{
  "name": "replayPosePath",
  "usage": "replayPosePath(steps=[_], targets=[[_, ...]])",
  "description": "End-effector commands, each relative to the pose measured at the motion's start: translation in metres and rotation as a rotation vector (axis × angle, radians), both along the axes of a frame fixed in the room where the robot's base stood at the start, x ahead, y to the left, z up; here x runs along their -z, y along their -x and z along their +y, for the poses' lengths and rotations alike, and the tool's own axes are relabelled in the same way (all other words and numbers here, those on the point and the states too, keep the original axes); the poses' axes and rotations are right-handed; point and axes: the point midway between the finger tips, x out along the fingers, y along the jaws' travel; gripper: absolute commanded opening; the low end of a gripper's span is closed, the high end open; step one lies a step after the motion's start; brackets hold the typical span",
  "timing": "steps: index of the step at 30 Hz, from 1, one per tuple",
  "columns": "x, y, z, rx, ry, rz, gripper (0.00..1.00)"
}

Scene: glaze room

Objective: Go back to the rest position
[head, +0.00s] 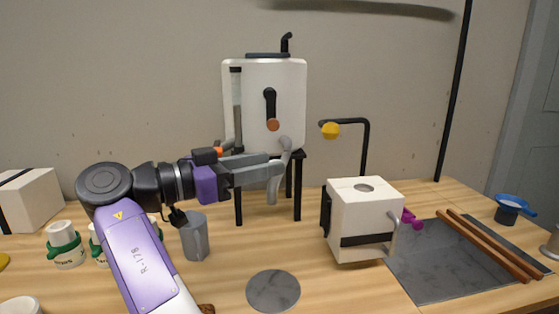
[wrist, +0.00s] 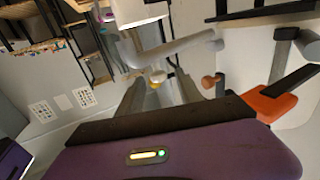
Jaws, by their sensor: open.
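My gripper (head: 274,169) is raised above the table, in front of the white tank (head: 290,92) on its black stand. Its grey fingers point right in the head view and overlap the lower part of the tank. In the wrist view the fingers (wrist: 162,92) stand apart, with nothing seen held between them. The orange-tipped black lever (head: 271,108) on the tank's front is above my gripper. How close the fingers are to the tank is hard to tell.
A grey jug (head: 194,238) stands below my wrist, with green-banded jars (head: 65,247) to its left. A white kiln-like box (head: 362,222), dark slab (head: 450,268), brown rods (head: 487,246) and blue-rimmed cup (head: 509,209) are right. A grey disc (head: 273,291) lies in front.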

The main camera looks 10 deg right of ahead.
Motion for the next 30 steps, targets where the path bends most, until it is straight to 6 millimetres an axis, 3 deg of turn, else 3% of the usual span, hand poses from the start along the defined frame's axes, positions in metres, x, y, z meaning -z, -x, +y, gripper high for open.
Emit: replayPosePath(steps=[6,17,30], targets=[[0.0,0.007,0.019,-0.001,0.001,0.002,0.42],[-0.001,0.008,0.021,-0.001,0.0,0.001,0.42],[-0.065,0.008,0.021,-0.001,0.0,0.001,0.42]])
